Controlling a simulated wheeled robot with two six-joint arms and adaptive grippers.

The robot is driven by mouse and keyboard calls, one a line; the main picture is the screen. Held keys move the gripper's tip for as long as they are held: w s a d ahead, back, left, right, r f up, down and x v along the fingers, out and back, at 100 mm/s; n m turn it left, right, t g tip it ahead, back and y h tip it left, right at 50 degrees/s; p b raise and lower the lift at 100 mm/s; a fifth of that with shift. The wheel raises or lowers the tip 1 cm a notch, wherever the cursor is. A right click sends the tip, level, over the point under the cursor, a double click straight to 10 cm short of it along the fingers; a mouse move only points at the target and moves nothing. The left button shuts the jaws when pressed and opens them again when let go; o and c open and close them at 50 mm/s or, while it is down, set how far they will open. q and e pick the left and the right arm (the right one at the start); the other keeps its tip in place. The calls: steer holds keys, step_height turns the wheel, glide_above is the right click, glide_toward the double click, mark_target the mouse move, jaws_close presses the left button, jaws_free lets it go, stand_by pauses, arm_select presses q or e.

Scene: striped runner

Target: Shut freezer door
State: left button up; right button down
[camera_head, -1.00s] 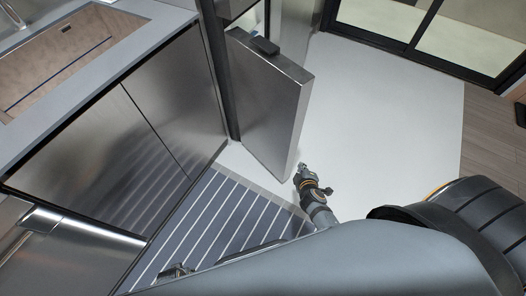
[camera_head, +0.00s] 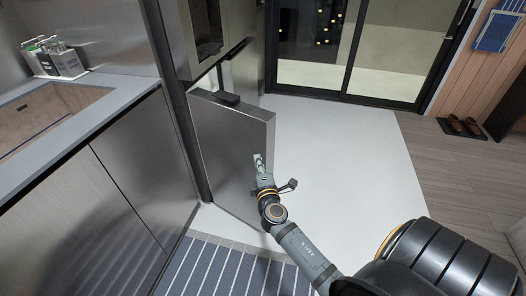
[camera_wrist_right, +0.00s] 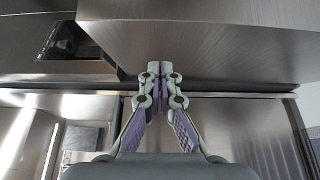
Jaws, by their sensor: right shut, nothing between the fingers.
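The freezer door (camera_head: 235,155) is a low, brushed-steel door standing open, with a dark piece (camera_head: 226,98) on its top edge near the hinge side. Part of the compartment behind it shows as a narrow gap above the door. My right gripper (camera_head: 258,161) is shut and empty, beside the door's free edge on the right; I cannot tell if it touches. In the right wrist view the closed fingertips (camera_wrist_right: 160,68) point at brushed-steel surfaces, with a wide steel panel (camera_wrist_right: 215,28) just above them. My left gripper is not in view.
Steel cabinets (camera_head: 125,180) and a counter with a sink (camera_head: 40,120) stand at left. A striped runner (camera_head: 215,268) lies in front. Pale floor (camera_head: 345,160) is clear right of the door. Slippers (camera_head: 463,126) lie farther right, by glass doors (camera_head: 375,45).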

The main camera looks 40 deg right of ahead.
mark_target(261, 145)
steer(key=w+d, duration=0.2)
steer(key=d, duration=0.1)
steer(key=shift+w+d, duration=0.15)
steer(key=shift+w, duration=0.2)
steer(key=shift+w+d, duration=0.2)
steer(key=shift+d, duration=0.3)
